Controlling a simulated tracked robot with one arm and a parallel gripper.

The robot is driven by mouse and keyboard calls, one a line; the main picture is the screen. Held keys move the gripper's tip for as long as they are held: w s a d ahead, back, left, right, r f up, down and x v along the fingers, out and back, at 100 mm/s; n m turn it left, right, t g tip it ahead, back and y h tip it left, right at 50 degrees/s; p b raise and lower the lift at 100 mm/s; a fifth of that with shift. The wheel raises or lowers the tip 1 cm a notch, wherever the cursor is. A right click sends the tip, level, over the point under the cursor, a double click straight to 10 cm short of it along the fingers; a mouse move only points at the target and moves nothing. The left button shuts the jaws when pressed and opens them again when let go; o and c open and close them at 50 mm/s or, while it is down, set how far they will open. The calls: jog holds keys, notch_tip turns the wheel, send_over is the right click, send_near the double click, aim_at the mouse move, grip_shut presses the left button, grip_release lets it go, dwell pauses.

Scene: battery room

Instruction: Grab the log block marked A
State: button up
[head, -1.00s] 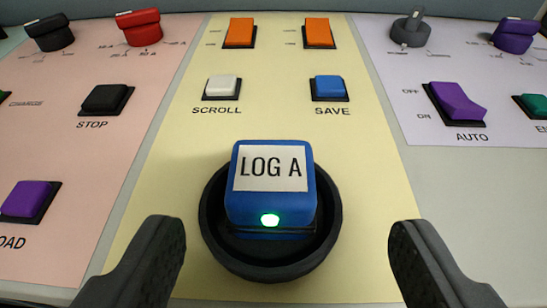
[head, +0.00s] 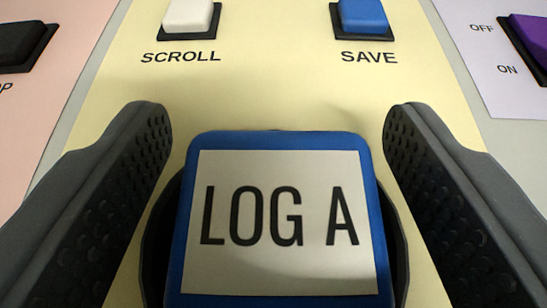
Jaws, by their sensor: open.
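The log block (head: 280,140) is blue with a white label reading LOG A. It fills the lower middle of the head view. It sits in a round dark holder (head: 156,255), whose rim shows on both sides of it. My gripper (head: 277,115) is open, with one ridged finger to the left of the block and one to the right. There is a gap between each finger and the block, and neither appears to touch it. The block's lower front is cut off by the picture's bottom edge.
Behind the block on the yellow panel are a white SCROLL button (head: 188,16) and a blue SAVE button (head: 363,17). A dark button (head: 20,42) stands at the left on pink, and a purple switch (head: 532,40) at the right. The yellow panel between is clear.

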jog(key=c, duration=1.2)
jog(key=shift+o, duration=0.2)
jog(key=shift+r, duration=0.1)
